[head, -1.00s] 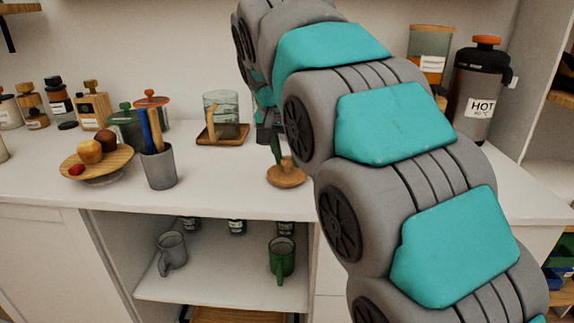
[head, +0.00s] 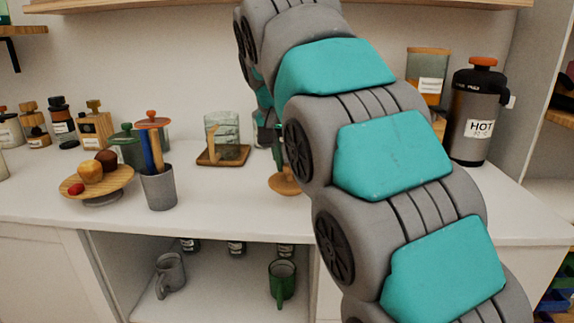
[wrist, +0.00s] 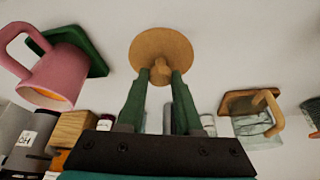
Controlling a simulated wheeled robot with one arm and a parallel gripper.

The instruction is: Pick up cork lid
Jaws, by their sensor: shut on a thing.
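The cork lid (head: 285,184) is a round tan disc with a knob, seen above the white counter right of the glass mug's tray. In the wrist view the cork lid (wrist: 148,43) lies at the top centre. My gripper (wrist: 160,76) has its two green fingers on either side of the knob, shut on it. In the head view my gripper (head: 278,150) is largely hidden behind my arm. The lid appears slightly raised off the counter; the exact gap is unclear.
A glass mug (head: 222,130) stands on a wooden tray (head: 208,160). A grey cup (head: 159,190) with utensils and a cake stand (head: 120,180) are left. A HOT flask (head: 476,110) stands right. A pink mug (wrist: 62,75) is on a green coaster (wrist: 95,55).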

